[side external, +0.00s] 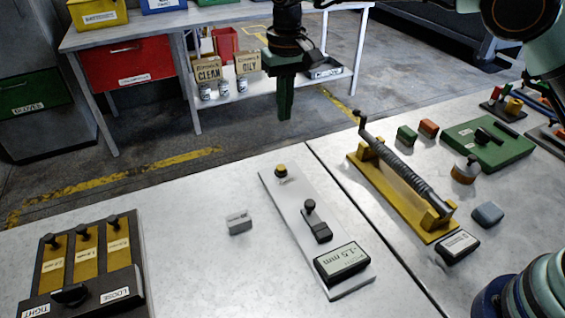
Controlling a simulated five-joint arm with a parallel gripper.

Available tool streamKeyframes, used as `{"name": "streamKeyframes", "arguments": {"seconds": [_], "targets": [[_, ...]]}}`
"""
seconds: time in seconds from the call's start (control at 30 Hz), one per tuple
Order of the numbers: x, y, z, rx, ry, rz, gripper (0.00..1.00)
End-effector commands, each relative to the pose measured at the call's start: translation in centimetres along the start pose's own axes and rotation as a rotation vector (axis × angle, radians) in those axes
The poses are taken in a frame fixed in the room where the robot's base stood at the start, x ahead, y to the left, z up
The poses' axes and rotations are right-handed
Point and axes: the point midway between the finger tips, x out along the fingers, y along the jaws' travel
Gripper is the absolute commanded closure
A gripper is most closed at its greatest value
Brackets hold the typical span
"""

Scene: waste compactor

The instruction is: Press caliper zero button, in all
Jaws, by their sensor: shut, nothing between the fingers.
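The caliper unit is a long pale plate (290,207) lying on the metal bench, in the side external view. At its near end is a dark display (342,262) that reads about -1.5 mm. A dark slider with a knob (317,224) sits midway along the plate. A small yellow-topped button (281,171) stands at the far end. I cannot tell whether it is the zero button. My gripper (285,117) has green fingers, shut and empty, pointing down. It appears above the plate's far end, apart from it.
A small grey block (238,222) lies left of the plate. A board with yellow strips and knobs (82,262) is at the near left. A crank-and-spring fixture on a yellow base (392,190) stands to the right.

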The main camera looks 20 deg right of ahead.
Motion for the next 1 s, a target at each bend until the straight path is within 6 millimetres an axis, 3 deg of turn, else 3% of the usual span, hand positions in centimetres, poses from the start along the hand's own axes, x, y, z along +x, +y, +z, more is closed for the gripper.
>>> {"name": "streamKeyframes", "arguments": {"seconds": [0.17, 0.33, 0.8, 1.0], "targets": [[0.1, 0.0, 0.0, 0.0, 0.0, 0.0, 1.0], [1.6, 0.1, 0.0, 0.0, -0.002, 0.001, 1.0], [10.5, 0.2, 0.1, 0.0, -0.003, 0.001, 1.0], [13.0, 0.2, 0.0, 0.0, -0.002, 0.001, 1.0]]}}
